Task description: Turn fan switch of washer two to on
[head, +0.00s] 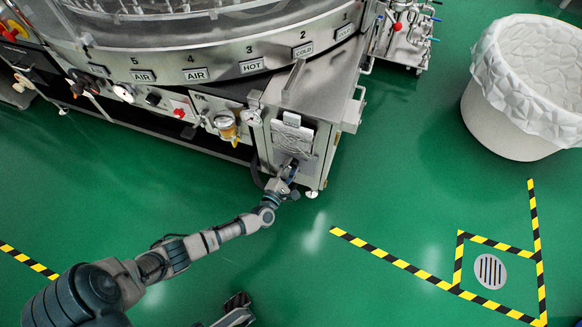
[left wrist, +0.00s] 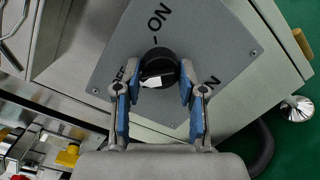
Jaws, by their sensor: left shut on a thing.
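The fan switch (left wrist: 158,66) is a round black knob with a white mark. It sits on a grey plate (left wrist: 190,35) with an ON label above it, another ON at lower right and a partly covered OFF at left. My left gripper (left wrist: 157,88) has its blue-padded fingers on both sides of the knob, shut on it. In the head view my left gripper (head: 289,168) reaches the front of the steel control cabinet (head: 318,85) and hides the knob there. A piece of what looks like my right gripper (head: 236,311) shows at the bottom edge; its fingers are not clear.
The round washer (head: 215,50) with numbered HOT, COLD and AIR labels fills the upper left. Gauges and an amber filter bowl (head: 226,124) are left of the cabinet. A white-lined bin (head: 505,120) stands at right. Green floor with striped tape and a drain (head: 490,271) is open.

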